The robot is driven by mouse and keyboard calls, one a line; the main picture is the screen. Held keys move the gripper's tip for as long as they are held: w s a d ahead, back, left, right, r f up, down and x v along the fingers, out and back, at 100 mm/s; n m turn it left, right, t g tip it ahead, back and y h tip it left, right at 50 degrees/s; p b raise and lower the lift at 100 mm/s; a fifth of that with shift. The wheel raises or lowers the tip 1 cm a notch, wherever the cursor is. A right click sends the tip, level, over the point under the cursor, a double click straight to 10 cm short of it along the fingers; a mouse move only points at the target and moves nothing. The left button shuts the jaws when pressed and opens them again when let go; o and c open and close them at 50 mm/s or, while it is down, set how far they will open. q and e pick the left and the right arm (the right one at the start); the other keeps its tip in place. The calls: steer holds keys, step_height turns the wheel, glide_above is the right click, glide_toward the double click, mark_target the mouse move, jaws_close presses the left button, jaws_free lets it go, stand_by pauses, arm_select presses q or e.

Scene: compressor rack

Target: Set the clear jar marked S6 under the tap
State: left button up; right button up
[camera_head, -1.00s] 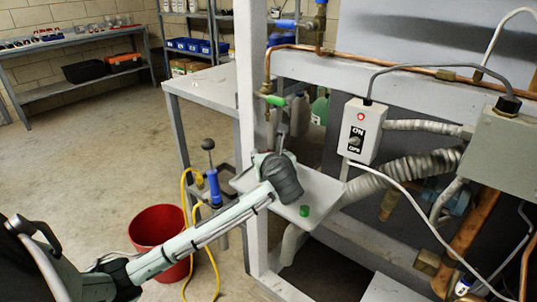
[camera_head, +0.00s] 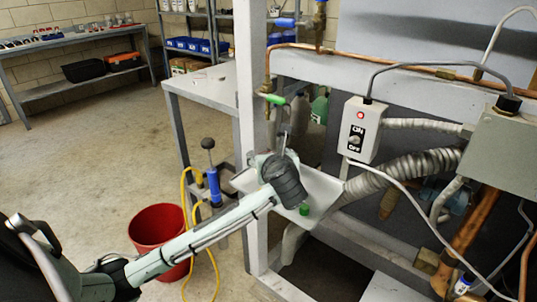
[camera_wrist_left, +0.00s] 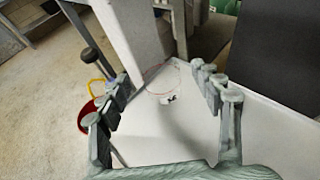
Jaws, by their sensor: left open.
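The clear jar (camera_wrist_left: 166,82) shows in the left wrist view as a faint reddish rim with a small label, which seems to read S6. It stands on the white shelf (camera_wrist_left: 185,140), between and beyond my spread fingertips, apparently untouched. In the head view I cannot make the jar out behind my gripper. My left gripper (camera_head: 272,148) is open and empty, low over the shelf (camera_head: 322,190); it also shows in the left wrist view (camera_wrist_left: 160,82). The tap with a green handle (camera_head: 272,99) is on the copper pipe above the shelf's back.
A green cap (camera_head: 305,209) lies on the shelf's front. The grey frame post (camera_head: 252,140) stands close left of my gripper. A switch box (camera_head: 360,130) and a ribbed hose (camera_head: 405,170) are to the right. A red bucket (camera_head: 158,235) and blue pump (camera_head: 214,185) stand on the floor left.

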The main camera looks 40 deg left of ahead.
arm_select(q)
steer(key=v, duration=0.8)
steer(key=shift+s+d+r, duration=0.1)
steer(key=shift+r, duration=0.05)
steer(key=shift+s+d+r, duration=0.2)
steer(key=shift+s+d, duration=0.15)
steer(key=shift+s, duration=0.05)
